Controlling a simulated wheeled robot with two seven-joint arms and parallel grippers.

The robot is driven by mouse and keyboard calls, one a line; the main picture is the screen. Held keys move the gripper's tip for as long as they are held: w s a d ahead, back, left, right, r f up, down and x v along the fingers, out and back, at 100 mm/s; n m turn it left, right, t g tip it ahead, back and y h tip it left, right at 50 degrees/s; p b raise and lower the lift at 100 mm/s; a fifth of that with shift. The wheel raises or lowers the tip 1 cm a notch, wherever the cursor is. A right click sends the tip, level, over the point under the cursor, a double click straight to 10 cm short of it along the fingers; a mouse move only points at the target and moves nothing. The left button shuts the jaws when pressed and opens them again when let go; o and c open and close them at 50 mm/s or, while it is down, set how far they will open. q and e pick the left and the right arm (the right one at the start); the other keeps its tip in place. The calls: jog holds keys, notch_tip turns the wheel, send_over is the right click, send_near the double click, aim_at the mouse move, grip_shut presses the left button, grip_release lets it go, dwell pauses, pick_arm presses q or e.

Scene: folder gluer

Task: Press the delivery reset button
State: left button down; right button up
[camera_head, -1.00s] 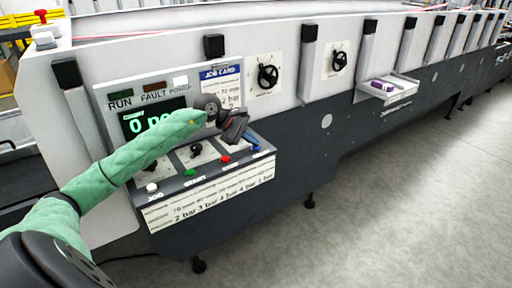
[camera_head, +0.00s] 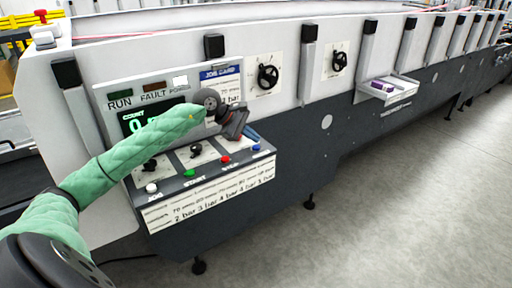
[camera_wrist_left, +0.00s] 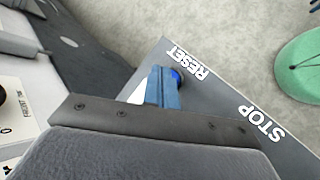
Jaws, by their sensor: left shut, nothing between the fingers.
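The blue reset button (camera_head: 257,147) is at the right end of the sloped control panel (camera_head: 213,174). In the left wrist view the blue button (camera_wrist_left: 177,76) sits beside the white RESET lettering and is partly covered by the fingertips. My left gripper (camera_head: 249,133) is shut and empty, with its blue fingers (camera_wrist_left: 165,88) just above and behind the button in the head view. Whether the fingertips touch the button I cannot tell. My right gripper is in neither view.
A red button (camera_head: 225,159), a green button (camera_head: 189,173) and a white button (camera_head: 151,187) line the panel's front. Small dark levers (camera_head: 196,150) stand behind them. My left arm partly covers the count display (camera_head: 135,122). Handwheels (camera_head: 268,76) are on the machine wall.

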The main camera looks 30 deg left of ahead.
aim_at(253, 146)
pick_arm(q)
jog(key=shift+r, duration=0.1)
jog(key=shift+r, duration=2.4)
